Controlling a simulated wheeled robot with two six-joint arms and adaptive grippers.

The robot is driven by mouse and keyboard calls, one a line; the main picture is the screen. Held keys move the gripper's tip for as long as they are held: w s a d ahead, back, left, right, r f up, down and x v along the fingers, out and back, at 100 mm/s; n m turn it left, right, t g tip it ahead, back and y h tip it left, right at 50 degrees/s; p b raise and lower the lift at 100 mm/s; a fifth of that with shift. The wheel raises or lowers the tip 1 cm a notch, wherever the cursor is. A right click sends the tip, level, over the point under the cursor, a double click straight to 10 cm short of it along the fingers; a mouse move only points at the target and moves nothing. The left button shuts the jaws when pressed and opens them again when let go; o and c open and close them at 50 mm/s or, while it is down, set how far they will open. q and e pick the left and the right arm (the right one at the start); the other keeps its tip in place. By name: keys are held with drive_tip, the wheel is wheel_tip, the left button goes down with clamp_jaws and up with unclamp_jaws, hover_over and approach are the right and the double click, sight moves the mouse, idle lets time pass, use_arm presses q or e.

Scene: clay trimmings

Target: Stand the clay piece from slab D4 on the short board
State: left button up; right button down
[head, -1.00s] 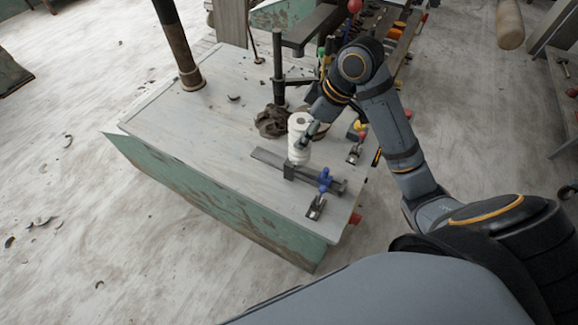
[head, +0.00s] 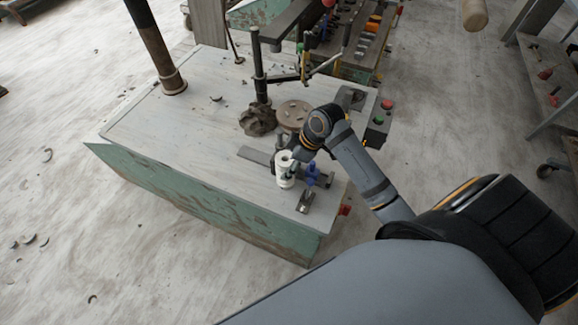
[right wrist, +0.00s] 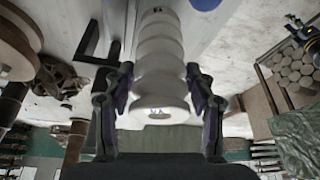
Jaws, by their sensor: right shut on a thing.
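A white ribbed clay piece (head: 284,172) stands roughly upright at the grey bar fixture near the table's front edge. My right gripper (head: 297,155) is shut on it. I cannot make out which thing is the short board or slab D4. My left gripper is not in view.
A blue-handled clamp (head: 313,174) and a metal latch (head: 305,201) are close to the right of the piece. The table's left part (head: 170,135) is mostly clear.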

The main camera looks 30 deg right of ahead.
drive_tip(key=shift+f, duration=0.7)
drive_tip(key=shift+f, duration=0.15)
drive_tip(key=shift+c, duration=2.3)
unclamp_jaws()
drive_tip(key=v, duration=1.2)
